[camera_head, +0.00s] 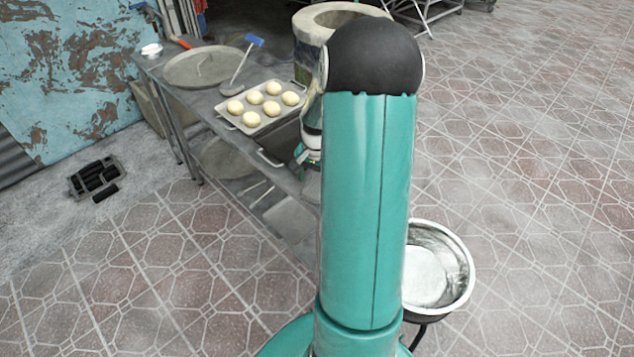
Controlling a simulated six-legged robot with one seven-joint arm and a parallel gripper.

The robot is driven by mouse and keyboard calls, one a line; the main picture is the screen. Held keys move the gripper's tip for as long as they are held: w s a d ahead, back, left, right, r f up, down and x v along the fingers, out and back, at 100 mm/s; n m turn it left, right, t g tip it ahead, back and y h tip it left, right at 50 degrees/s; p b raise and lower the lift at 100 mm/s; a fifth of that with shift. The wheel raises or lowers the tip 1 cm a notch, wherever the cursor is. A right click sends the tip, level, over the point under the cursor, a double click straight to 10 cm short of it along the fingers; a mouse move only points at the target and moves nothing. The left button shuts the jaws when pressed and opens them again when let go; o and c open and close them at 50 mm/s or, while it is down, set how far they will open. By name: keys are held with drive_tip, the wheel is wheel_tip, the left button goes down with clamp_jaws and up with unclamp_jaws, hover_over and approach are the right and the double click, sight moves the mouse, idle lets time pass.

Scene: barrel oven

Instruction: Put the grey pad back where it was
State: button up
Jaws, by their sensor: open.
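I cannot make out the grey pad for certain; my arm hides part of the table. A small pale grey patch (311,187) shows at the table's near end, just left of my arm, but I cannot tell what it is. My gripper (301,156) is partly hidden behind my arm. It is open, over or beside the near part of the metal table (226,131), close to a dark grey pan with a handle (269,158). I cannot tell whether it touches anything.
A tray (266,121) of several dough balls, a round lid (190,70) and a blue-handled tool (241,65) lie on the table. The barrel oven (307,35) stands behind. A metal bowl (447,270) is at right. Black pieces (97,178) lie on the floor at left. Right-hand floor is clear.

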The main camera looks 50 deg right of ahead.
sight(317, 185)
wheel_tip(317, 185, up, 11)
drive_tip(key=shift+f, duration=0.2)
